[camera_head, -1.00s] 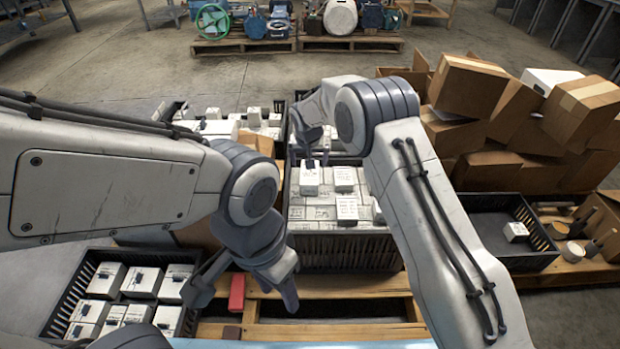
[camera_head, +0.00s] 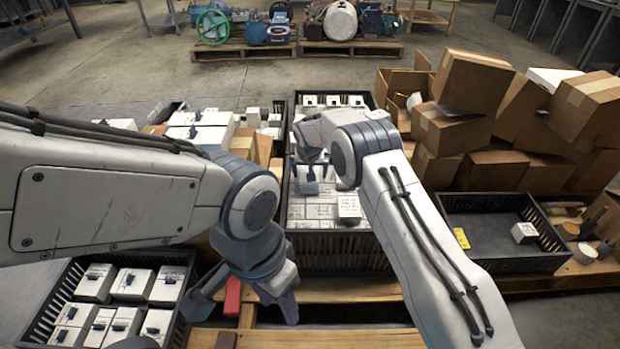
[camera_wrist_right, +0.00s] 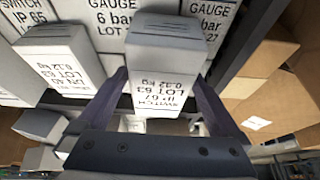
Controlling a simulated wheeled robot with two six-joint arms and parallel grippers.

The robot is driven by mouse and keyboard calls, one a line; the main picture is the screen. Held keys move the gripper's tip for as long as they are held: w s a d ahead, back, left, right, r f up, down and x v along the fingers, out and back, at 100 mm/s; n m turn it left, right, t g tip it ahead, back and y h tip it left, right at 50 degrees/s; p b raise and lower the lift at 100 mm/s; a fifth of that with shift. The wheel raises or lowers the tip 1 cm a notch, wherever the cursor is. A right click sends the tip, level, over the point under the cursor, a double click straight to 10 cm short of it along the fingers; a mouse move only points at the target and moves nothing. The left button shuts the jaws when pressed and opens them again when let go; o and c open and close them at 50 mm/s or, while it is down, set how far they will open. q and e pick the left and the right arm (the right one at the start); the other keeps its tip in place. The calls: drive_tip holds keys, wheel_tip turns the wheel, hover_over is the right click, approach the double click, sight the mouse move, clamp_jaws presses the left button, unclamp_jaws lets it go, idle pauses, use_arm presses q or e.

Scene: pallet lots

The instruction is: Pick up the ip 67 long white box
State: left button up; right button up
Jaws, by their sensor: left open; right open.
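In the right wrist view, a white box with a grey top edge (camera_wrist_right: 163,60) reads "SWITCH IP 67 LOT 63 0.32 kg" upside down. My right gripper (camera_wrist_right: 162,92) is open, with one finger on each side of this box; contact is not clear. In the head view my right gripper (camera_head: 311,182) is over the middle black crate (camera_head: 335,262) of white boxes, and the box between its fingers is hard to make out. My left gripper (camera_head: 246,303) is open and empty at the front, near a red block (camera_head: 233,297).
Brown cartons (camera_head: 470,85) pile up at the right. A crate of boxes (camera_head: 60,285) is front left.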

drive_tip(key=shift+r, duration=0.1)
clamp_jaws()
